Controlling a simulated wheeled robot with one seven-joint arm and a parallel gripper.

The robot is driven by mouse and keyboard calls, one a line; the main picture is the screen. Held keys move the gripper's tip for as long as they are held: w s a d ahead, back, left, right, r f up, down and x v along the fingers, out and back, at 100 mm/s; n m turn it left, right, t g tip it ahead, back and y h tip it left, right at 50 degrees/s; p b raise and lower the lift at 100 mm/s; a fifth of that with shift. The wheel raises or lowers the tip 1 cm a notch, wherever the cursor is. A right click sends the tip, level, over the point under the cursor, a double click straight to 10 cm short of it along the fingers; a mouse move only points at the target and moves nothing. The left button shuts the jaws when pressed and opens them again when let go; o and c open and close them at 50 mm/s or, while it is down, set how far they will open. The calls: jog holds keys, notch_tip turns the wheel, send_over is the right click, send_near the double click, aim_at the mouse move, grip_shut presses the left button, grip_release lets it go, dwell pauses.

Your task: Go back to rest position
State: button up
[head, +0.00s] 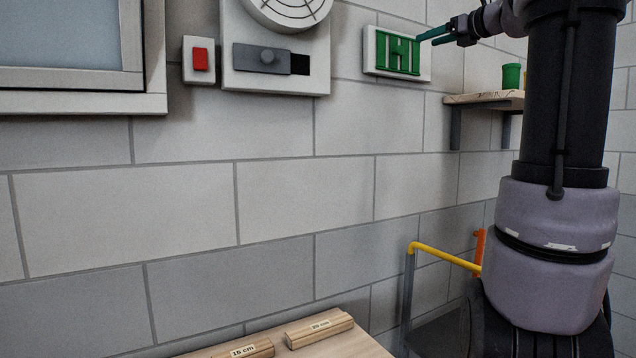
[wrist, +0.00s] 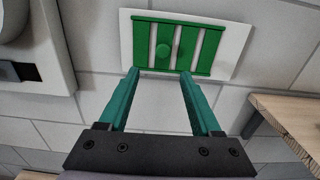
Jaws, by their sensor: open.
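My gripper (head: 434,37) is raised near the wall at the top right of the head view, with its green fingertips close to a green slatted vent panel (head: 398,53) on a white plate. In the wrist view my gripper (wrist: 159,75) is open, its two green fingers apart with nothing between them.
A wooden shelf (head: 484,98) with a green cup (head: 511,76) is right of the panel. A red switch (head: 200,59) and a plate with a grey slider (head: 262,59) are on the wall. Labelled battens (head: 320,329) lie on a table (head: 352,345) below. A yellow bar (head: 445,256) stands lower right.

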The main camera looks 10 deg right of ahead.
jog(key=s+a+f+n+g, duration=0.3)
jog(key=s+a+f+n, duration=0.25)
jog(key=a+f, duration=0.25)
jog(key=s+a+f+n+g, duration=0.3)
jog(key=s+a+f+n, duration=0.1)
jog(key=a+f+n, duration=0.35)
jog(key=s+a+f+n+g+h, duration=0.2)
jog(key=s+f+n, duration=0.5)
jog(key=f, duration=0.2)
jog(key=s+a+f+n+g+h, duration=0.1)
jog(key=s+a+f+n+h, duration=0.1)
jog(key=s+f+n, duration=0.5)
notch_tip(320, 180, down, 3)
jog(key=shift+s+r+n+g, duration=0.1)
jog(key=shift+s+n+g, duration=0.3)
jog(key=shift+s, duration=0.25)
